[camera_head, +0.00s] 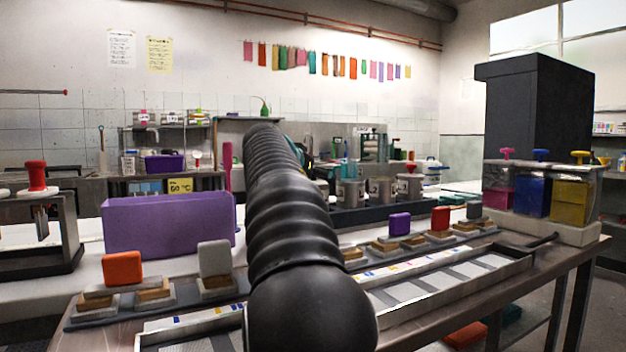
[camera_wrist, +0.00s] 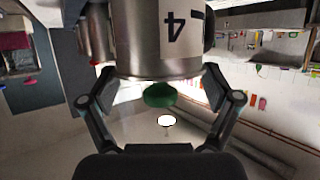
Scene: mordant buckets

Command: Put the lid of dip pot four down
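In the wrist view, which is upside down, a metal pot (camera_wrist: 140,30) bears a white label with a black 4. A green knob (camera_wrist: 160,95) shows at its lid end. My gripper (camera_wrist: 158,78) has its fingers spread on either side of the knob, with visible gaps. Whether the lid is seated on the pot or apart from it cannot be told. In the head view my arm hides my gripper and pot four. Other metal pots (camera_head: 350,191) stand in a dark rack (camera_head: 375,212) right of my arm; one (camera_head: 410,186) has a red knob.
A purple bin (camera_head: 168,222) stands left of my arm. Orange (camera_head: 122,268) and grey (camera_head: 214,258) blocks stand on the near bench. A long tray (camera_head: 440,283) lies on the right. Clear tanks (camera_head: 530,190) with coloured liquids stand at the far right.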

